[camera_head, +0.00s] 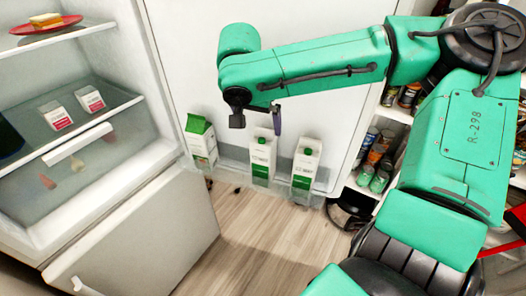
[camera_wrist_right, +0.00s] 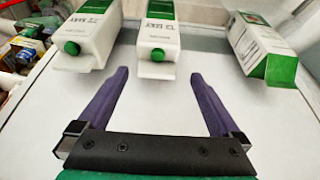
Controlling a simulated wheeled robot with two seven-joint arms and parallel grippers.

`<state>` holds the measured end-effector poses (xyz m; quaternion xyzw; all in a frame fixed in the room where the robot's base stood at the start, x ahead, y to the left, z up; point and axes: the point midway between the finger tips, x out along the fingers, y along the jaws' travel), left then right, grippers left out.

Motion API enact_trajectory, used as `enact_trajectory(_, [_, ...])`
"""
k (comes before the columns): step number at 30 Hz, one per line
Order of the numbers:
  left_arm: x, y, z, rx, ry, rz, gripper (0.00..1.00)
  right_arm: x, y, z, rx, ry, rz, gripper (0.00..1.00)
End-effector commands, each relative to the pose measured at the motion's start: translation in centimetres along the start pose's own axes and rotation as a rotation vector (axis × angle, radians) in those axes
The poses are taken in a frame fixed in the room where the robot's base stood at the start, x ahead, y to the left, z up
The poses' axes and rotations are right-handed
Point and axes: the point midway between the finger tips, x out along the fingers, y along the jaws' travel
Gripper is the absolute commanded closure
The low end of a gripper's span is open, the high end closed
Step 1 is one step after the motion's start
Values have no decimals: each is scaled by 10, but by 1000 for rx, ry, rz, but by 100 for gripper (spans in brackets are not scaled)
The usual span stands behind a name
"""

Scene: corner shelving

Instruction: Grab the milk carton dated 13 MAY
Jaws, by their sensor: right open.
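Three white milk cartons stand in a row in the fridge door's lower rack in the head view. The middle carton (camera_head: 262,160) has a green cap. In the right wrist view the middle carton (camera_wrist_right: 158,38) is upside down, and its date seems to read 13 MAY. The right-hand carton (camera_head: 304,168) also has a green cap; its date is hard to read. The left carton (camera_head: 201,148) has a green gabled top and shows no clear date. My right gripper (camera_head: 259,122) is open and empty, just above the middle carton; its purple fingers (camera_wrist_right: 159,76) point towards it. My left gripper is not in view.
The fridge door (camera_head: 300,100) stands open behind the cartons. Fridge shelves (camera_head: 105,100) at left hold two small cartons (camera_head: 72,107) and a red plate (camera_head: 45,26). Pantry shelves (camera_head: 395,113) with jars and cans are at right.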

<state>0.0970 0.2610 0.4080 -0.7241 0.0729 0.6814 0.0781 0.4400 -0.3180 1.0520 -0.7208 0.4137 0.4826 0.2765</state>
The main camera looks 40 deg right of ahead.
Motion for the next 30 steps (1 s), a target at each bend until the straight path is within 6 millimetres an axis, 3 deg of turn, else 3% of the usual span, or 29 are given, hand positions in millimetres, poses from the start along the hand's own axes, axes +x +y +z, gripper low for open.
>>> enact_trajectory(7, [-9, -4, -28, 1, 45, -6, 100, 44, 5, -4, 0, -4, 3, 0])
enact_trajectory(14, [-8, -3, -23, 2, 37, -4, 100, 50, 4, -4, 0, -1, 1, 0])
enact_trajectory(17, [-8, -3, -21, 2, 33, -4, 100, 49, 4, -4, 0, -1, 1, 31])
enact_trajectory(22, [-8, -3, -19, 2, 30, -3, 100, 49, 4, -5, 0, -1, 0, 96])
enact_trajectory(23, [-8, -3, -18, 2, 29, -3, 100, 49, 4, -5, 0, -1, 0, 100])
enact_trajectory(30, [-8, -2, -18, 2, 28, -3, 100, 47, 3, -6, 1, 3, -2, 100])
